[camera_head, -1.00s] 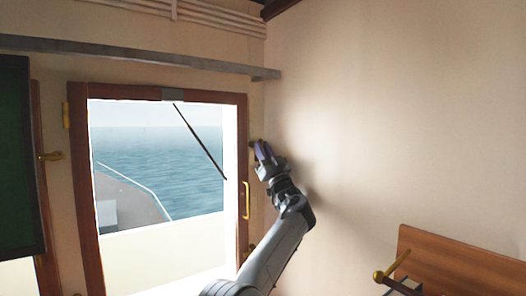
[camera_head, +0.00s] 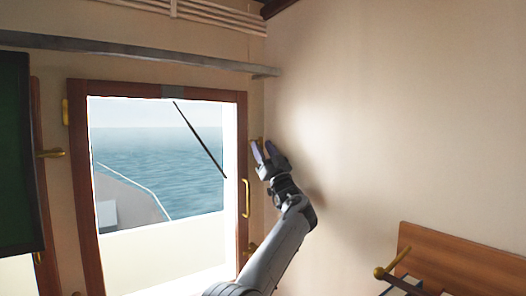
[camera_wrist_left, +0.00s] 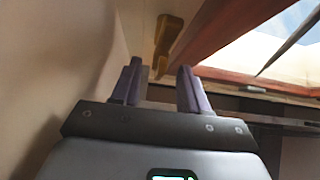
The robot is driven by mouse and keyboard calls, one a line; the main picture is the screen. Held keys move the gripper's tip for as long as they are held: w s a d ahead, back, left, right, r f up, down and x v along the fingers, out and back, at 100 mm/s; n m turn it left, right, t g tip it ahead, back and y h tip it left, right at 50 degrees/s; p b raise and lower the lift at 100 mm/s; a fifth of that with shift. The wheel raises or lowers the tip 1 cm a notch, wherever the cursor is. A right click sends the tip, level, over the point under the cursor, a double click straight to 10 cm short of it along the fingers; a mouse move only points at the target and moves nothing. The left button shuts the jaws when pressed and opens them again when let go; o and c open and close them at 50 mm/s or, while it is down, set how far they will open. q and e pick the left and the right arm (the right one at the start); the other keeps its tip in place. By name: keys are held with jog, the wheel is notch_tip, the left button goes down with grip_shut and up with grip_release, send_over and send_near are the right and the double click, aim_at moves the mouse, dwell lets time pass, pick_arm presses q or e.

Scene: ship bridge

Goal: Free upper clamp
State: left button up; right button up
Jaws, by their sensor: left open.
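The upper clamp is a small brass piece (camera_head: 259,140) on the right side of the window frame, beside the wall corner. It also shows in the left wrist view (camera_wrist_left: 166,42), beyond my fingertips, next to the reddish-brown frame. My left gripper (camera_head: 263,152) is just below and in front of the clamp, its fingers pointing up toward it. In the left wrist view, my left gripper (camera_wrist_left: 160,66) has its two purple-grey fingers apart with nothing held between them. The fingers partly cover the clamp in the head view. My right gripper is not in view.
The wooden window frame (camera_head: 88,215) has a brass handle (camera_head: 245,198) and a lower brass clamp (camera_head: 251,248) on its right side. A grey shelf (camera_head: 150,56) runs above. The plain wall (camera_head: 400,130) is close on the right. A brass-ended bar (camera_head: 379,273) stands lower right.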

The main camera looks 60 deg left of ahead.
pick_arm(q)
jog(key=b+v, duration=0.7)
jog(key=v, duration=0.3)
jog(key=shift+t, duration=0.3)
jog(key=shift+s, duration=0.1)
